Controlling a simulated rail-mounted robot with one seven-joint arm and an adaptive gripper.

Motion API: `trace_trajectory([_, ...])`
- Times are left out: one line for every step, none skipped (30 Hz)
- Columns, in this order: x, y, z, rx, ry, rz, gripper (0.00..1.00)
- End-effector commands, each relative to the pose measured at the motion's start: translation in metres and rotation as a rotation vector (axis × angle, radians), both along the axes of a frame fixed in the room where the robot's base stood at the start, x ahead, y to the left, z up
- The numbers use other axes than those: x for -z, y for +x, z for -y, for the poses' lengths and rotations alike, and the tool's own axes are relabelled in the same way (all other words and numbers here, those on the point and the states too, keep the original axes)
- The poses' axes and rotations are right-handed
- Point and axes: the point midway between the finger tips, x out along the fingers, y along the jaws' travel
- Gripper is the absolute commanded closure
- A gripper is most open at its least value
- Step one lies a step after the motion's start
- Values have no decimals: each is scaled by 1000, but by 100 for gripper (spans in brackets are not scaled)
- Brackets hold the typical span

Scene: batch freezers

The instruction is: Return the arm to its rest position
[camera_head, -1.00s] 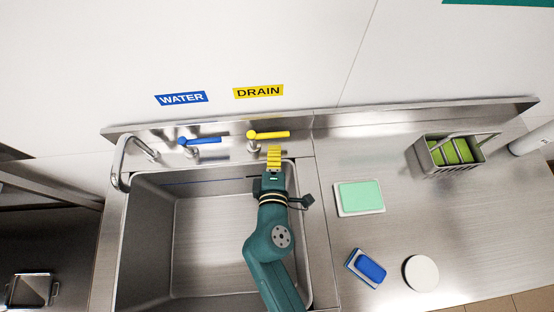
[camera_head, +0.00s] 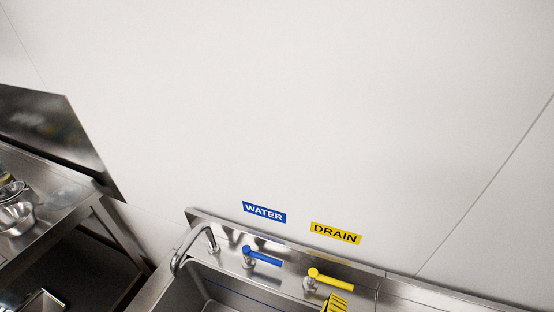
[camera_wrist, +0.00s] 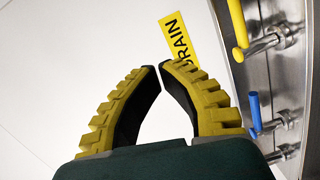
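My gripper (camera_wrist: 159,68) has yellow ribbed fingers with dark inner faces. Their tips come together with nothing between them, so it looks shut and empty. The rest of my arm is out of that view. In the wrist view the drain lever (camera_wrist: 237,22) is at the upper right, apart from the fingers.
A blue water lever (camera_head: 265,258) and a curved faucet (camera_head: 193,243) stand behind the sink (camera_head: 203,278). WATER (camera_head: 264,212) and DRAIN (camera_head: 336,233) labels are on the wall. A steel table (camera_head: 45,225) with metal bowls (camera_head: 15,217) is at the left. The wall above is bare.

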Motion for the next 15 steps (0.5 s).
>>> trace_trajectory([-45, 13, 6, 7, 62, 118, 100])
trace_trajectory([-68, 17, 10, 6, 110, 180, 100])
trace_trajectory([-96, 22, 14, -2, 181, 263, 100])
trace_trajectory([-116, 24, 16, -11, 238, 322, 100])
trace_trajectory([-135, 25, 18, -24, 294, 380, 100])
trace_trajectory([-159, 26, 20, -47, 370, 450, 100])
trace_trajectory([-175, 25, 20, -69, 425, 500, 100])
trace_trajectory([-192, 24, 20, -93, 479, 547, 100])
trace_trajectory([-211, 23, 19, -128, 550, 603, 100])
trace_trajectory([-226, 20, 18, -158, 601, 645, 100])
trace_trajectory([-239, 18, 16, -191, 656, 681, 100])
trace_trajectory([-257, 15, 12, -240, 727, 726, 100])
trace_trajectory([-270, 12, 8, -282, 783, 757, 100])
trace_trajectory([-283, 8, 3, -328, 842, 783, 100])
trace_trajectory([-295, 4, -5, -389, 917, 806, 100])
